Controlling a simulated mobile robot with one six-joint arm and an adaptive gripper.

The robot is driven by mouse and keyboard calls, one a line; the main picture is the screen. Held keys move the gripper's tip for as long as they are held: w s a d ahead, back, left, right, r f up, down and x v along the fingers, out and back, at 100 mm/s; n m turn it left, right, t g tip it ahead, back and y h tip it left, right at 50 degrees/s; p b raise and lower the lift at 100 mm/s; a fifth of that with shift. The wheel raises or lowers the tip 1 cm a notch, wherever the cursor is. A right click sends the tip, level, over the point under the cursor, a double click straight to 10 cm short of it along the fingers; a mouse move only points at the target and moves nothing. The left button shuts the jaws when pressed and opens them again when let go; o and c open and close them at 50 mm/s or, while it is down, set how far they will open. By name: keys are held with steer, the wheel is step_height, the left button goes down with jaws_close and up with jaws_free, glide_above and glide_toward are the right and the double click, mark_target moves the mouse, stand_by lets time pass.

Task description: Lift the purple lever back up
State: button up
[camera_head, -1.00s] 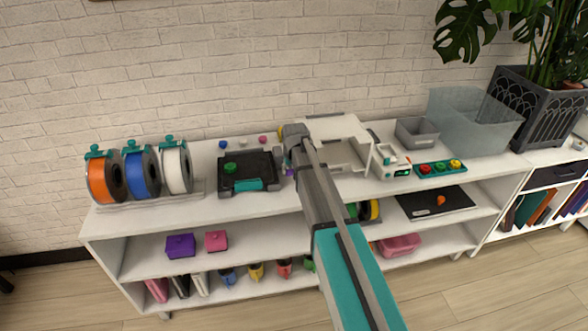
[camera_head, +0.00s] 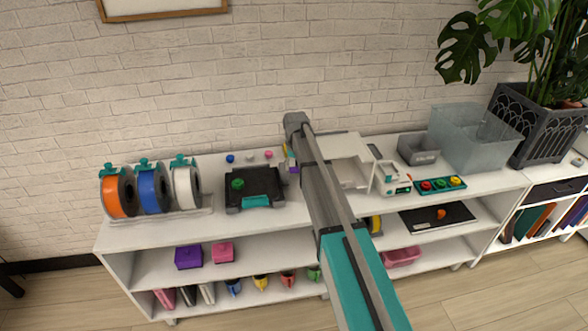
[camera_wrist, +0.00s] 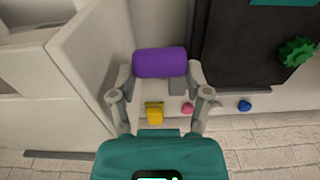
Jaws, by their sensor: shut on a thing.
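The purple lever (camera_wrist: 160,61) is a thick rounded bar lying crosswise between the fingertips of my gripper (camera_wrist: 160,72) in the wrist view. The fingers are closed on its two ends. In the head view only a small purple patch of the lever (camera_head: 294,169) shows beside my arm. It is between the black plate device and the white open-fronted machine (camera_head: 388,176). My gripper itself is hidden behind my arm there. How the lever joins its mount cannot be seen.
The black plate device (camera_head: 263,186) with a green knob (camera_head: 238,183) stands left of the lever. Three filament spools (camera_head: 186,187) stand farther left. A grey bin (camera_head: 418,155) stands to the right.

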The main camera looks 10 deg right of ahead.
steer(key=shift+w+r, duration=0.2)
steer(key=shift+w, duration=0.25)
steer(key=o, duration=1.1)
steer(key=shift+c, duration=0.2)
steer(key=shift+s, duration=0.1)
